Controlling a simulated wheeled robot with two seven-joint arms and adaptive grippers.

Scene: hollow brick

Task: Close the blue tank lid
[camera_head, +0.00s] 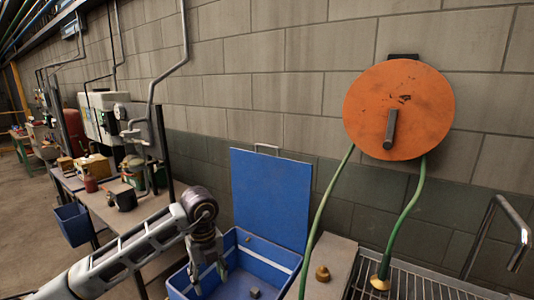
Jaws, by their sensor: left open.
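The blue tank (278,260) stands open at the lower middle of the head view. Its flat blue lid (270,195) is raised upright at the back of the tank, in front of the wall, with a thin metal handle (266,148) on its top edge. My left gripper (208,278) comes in from the left and points down over the left part of the tank's opening. It is open and apart from the lid. A small dark block (254,293) lies inside the tank. My right gripper is not in view.
An orange hose reel disc (425,100) hangs on the wall with a green hose (405,215). Right of the tank are a ledge (335,262) with a brass piece (322,273), a metal grate (425,287) and a bent metal bar (484,230). A cluttered workbench (130,208) stands left.

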